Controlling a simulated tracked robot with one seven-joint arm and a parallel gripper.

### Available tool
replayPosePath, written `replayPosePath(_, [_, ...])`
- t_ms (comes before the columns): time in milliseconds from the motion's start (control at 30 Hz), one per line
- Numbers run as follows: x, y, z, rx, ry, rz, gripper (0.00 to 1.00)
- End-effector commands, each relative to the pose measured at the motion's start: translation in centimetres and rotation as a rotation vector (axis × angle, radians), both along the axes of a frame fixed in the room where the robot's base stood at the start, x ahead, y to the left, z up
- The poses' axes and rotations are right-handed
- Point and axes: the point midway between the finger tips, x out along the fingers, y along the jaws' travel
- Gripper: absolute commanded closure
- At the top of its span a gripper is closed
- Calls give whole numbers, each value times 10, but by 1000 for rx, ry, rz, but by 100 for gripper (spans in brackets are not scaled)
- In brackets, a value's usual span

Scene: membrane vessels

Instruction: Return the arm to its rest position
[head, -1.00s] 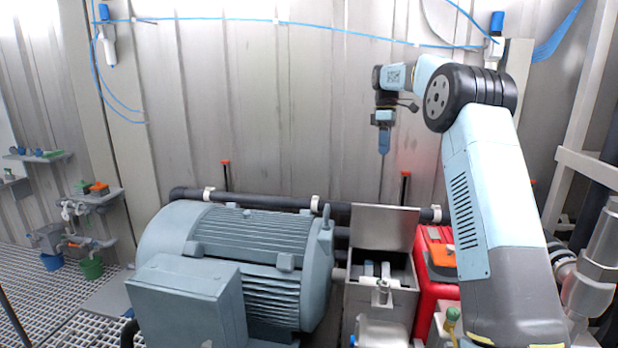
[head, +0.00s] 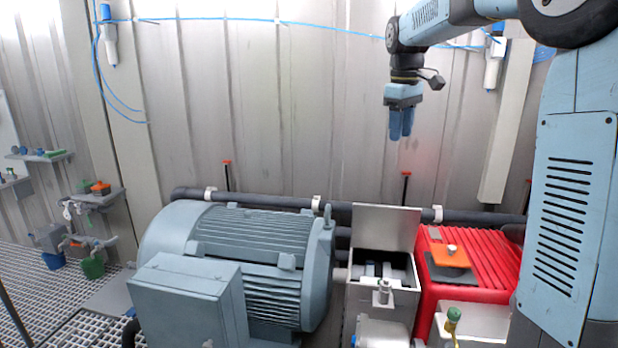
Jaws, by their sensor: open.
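My gripper (head: 401,124) hangs from the end of my arm in the upper right of the head view, its blue fingers pointing down. It is in the air in front of the corrugated metal wall, above the open grey box and the red unit. It is open, and nothing shows between the fingers. My arm comes in from the right edge, its upper link reaching left across the top and its light blue lower link rising at the right.
A large blue-grey motor (head: 255,245) stands in the middle. Right of it are an open grey box (head: 375,300) and a red ribbed unit (head: 490,256) with an orange plate (head: 447,262). A dark pipe (head: 270,203) runs along the wall. Small shelves (head: 95,197) with valves are at left.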

Motion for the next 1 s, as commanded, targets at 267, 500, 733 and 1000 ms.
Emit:
replayPosePath(267, [-65,0,4,15,-81,-126,60])
replayPosePath(500, [-119,-2,-3,39,-150,-237,60])
replayPosePath(733, [-170,-5,-17,73,-214,-344,60])
replayPosePath(1000, [-228,-8,-43,125,-286,-468,60])
